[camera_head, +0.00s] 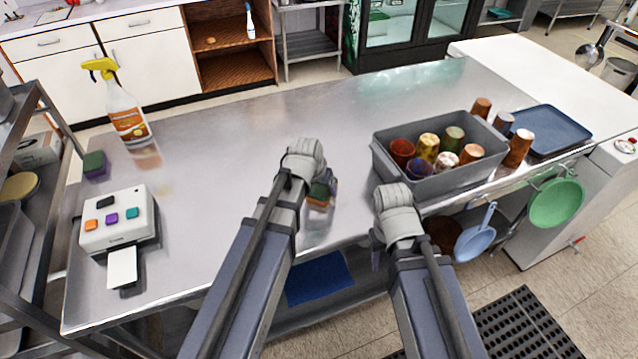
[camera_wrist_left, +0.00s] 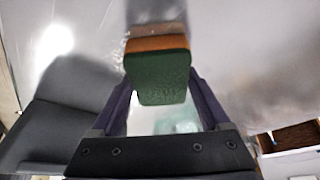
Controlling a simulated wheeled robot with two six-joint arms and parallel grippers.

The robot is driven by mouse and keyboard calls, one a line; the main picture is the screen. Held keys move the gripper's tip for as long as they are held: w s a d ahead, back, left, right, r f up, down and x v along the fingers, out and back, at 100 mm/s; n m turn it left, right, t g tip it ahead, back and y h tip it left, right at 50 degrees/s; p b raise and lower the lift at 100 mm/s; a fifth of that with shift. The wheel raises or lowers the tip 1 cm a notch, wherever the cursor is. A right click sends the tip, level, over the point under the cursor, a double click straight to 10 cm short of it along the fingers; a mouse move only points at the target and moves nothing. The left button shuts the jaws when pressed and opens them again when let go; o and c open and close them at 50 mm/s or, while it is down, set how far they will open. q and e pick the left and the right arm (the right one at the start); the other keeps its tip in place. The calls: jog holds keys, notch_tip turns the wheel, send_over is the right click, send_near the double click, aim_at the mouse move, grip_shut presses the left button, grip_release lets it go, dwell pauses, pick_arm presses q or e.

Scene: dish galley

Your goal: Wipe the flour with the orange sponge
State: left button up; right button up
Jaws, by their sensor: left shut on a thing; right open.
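My left gripper (camera_head: 322,188) is shut on the orange sponge (camera_head: 319,203), low over the steel counter (camera_head: 220,200). In the left wrist view the orange sponge (camera_wrist_left: 158,78) sits between the two fingers, its green scouring face toward the camera and an orange band along its top edge. I cannot tell if it touches the counter. I cannot make out the flour for sure; a few pale specks show beside the sponge in the left wrist view. My right gripper (camera_head: 378,250) is open at the counter's front edge, its fingers mostly hidden by its wrist.
A grey bin (camera_head: 430,190) of several cups stands on the right, with loose cups and a blue tray (camera_head: 550,130) beyond. A spray bottle (camera_head: 125,110), a purple-green sponge (camera_head: 95,165) and a white button box (camera_head: 117,220) stand left. The counter's middle is clear.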

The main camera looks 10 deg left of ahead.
aim_at(326, 195)
pick_arm(q)
jog(key=shift+s+d, duration=0.1)
jog(key=shift+s, duration=0.1)
jog(key=shift+s+d+r, duration=0.1)
jog(key=shift+s+d, duration=0.35)
jog(key=shift+s, duration=0.15)
jog(key=shift+s+d, duration=0.4)
jog(key=shift+s, duration=0.2)
jog(key=shift+s+d+f, duration=0.1)
jog(key=shift+s+d, duration=0.35)
jog(key=shift+s, duration=0.2)
jog(key=shift+s+d+f, duration=0.1)
jog(key=shift+s+d, duration=0.3)
jog(key=shift+s, duration=0.25)
jog(key=shift+r, duration=0.15)
jog(key=shift+w, duration=0.1)
jog(key=shift+w+a, duration=0.45)
jog(key=shift+w, duration=0.2)
jog(key=shift+w+a, duration=0.45)
jog(key=shift+w, duration=0.2)
